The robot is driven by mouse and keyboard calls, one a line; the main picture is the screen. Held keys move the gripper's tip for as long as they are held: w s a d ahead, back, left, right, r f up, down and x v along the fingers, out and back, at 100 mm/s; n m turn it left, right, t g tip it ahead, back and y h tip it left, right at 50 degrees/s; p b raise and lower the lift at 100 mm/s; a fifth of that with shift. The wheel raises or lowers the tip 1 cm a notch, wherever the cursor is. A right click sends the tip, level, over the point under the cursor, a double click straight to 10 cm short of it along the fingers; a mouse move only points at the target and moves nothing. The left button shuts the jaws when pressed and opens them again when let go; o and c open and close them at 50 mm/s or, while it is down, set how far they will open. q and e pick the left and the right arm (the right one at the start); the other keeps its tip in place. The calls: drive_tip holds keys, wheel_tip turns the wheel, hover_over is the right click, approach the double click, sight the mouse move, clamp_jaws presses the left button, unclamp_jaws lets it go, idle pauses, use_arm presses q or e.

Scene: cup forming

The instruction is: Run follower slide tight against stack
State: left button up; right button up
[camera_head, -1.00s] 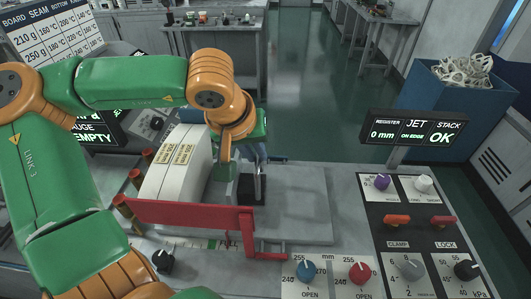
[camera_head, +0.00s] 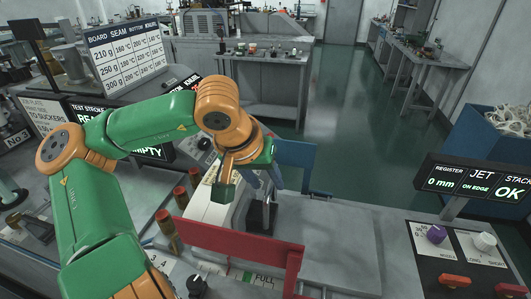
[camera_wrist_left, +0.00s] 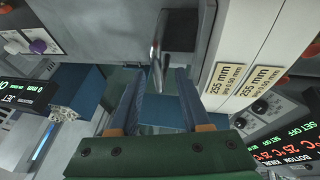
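The stack of white board blanks (camera_head: 208,214) stands upright behind the red rail, partly hidden by my left arm. Its labelled 255 mm side shows in the wrist view (camera_wrist_left: 275,38). A dark metal block with a bright rod (camera_wrist_left: 180,30), which looks like the follower slide, sits close beside the stack; I cannot tell whether they touch. My right gripper is out of view.
The red rail (camera_head: 238,247) crosses in front of the stack, with brass posts (camera_head: 165,222) at its left. A bare grey plate (camera_head: 335,235) lies to the right. The control panel and the REGISTER/STACK display (camera_head: 475,185) stand farther right, the display reading OK.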

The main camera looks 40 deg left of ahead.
use_arm(q)
drive_tip(key=v, duration=0.7)
drive_tip(key=shift+b, duration=0.35)
